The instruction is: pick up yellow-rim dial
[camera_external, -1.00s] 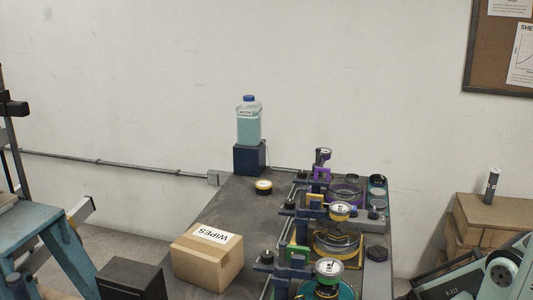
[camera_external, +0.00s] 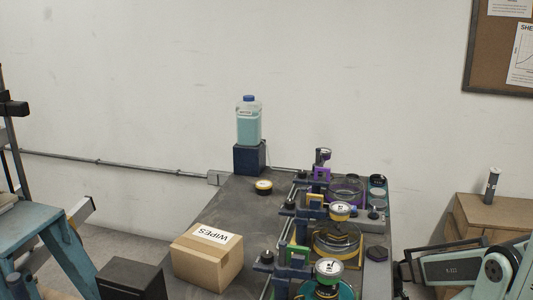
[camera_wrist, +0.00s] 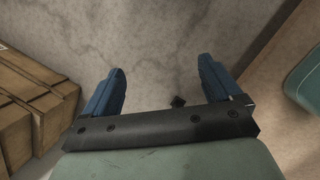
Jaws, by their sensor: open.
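A small round dial with a yellow rim and pale face (camera_external: 264,186) lies on the dark table (camera_external: 225,215), left of the fixtures. Another yellow-rimmed dial (camera_external: 340,209) sits on the middle fixture, above a yellow-framed ring. In the wrist view my gripper (camera_wrist: 161,63) has its two blue fingers wide apart with nothing between them, over bare floor. No dial shows there. In the external view my arm is at the lower right, off the table's right side; my fingers cannot be made out clearly.
A cardboard wipes box (camera_external: 207,256) stands at the table's front left. A bottle (camera_external: 249,122) stands on a dark block at the back. A fixture with a green part (camera_external: 298,253) is in front, a purple one (camera_external: 320,173) behind. Cardboard boxes (camera_wrist: 32,105) are beside my gripper.

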